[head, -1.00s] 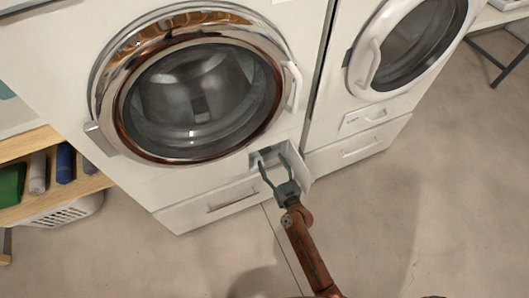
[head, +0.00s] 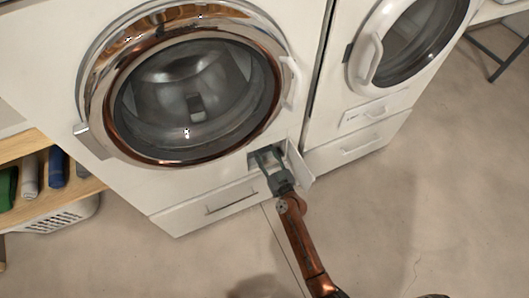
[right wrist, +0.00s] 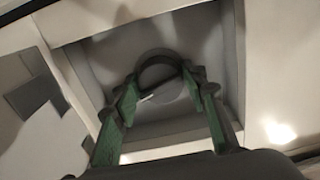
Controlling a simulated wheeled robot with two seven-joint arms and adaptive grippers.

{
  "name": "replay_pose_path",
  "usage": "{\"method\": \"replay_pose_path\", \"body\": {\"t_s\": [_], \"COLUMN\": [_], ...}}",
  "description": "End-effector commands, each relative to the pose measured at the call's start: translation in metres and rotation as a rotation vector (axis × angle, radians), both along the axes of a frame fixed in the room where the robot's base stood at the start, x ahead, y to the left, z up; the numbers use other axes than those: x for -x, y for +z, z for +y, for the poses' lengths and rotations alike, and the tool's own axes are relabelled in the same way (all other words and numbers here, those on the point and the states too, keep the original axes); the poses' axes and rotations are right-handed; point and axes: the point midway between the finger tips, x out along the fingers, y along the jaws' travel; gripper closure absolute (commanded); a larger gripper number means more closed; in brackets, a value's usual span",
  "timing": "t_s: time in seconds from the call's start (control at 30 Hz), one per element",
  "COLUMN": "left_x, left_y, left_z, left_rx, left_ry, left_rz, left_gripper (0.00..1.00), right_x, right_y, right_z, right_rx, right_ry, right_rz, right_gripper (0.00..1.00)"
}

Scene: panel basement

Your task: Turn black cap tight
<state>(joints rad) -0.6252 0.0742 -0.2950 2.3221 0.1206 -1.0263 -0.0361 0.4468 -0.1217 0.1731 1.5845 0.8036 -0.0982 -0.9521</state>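The black cap (right wrist: 159,74) is a dark round shape with a pale mark, set inside a square recess in the right wrist view. The recess (head: 254,159) is low on the front of the left washing machine, and its small white flap (head: 300,166) stands open to the right. My right gripper (head: 269,155) reaches into the recess. Its green-padded fingers (right wrist: 160,92) are apart, one on each side of the cap. I cannot tell whether they touch it. In the head view the cap is too hidden to make out. My left gripper is not in view.
The washing machine (head: 130,185) has a large round chrome-rimmed door above the recess and a drawer below. A second white machine (head: 345,90) stands close on the right. A wooden shelf (head: 60,200) with rolls is at left. The floor in front is free.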

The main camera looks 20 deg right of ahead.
Motion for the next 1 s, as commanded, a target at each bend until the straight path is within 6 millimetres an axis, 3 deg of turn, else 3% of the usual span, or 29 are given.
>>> {"method": "replay_pose_path", "body": {"t_s": [0.3, 0.67, 1.0], "left_x": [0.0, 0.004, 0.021], "left_y": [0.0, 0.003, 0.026], "left_z": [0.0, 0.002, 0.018], "left_rx": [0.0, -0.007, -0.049], "left_ry": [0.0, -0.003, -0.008], "left_rz": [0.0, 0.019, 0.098], "left_gripper": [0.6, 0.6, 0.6], "right_x": [0.0, 0.0, 0.0], "right_y": [0.0, 0.001, 0.003], "right_z": [-0.001, 0.0, 0.0], "right_rx": [0.0, -0.057, -0.305], "right_ry": [-0.001, 0.0, 0.0], "right_rz": [0.0, 0.001, 0.009], "right_gripper": [0.84, 0.85, 0.85]}}
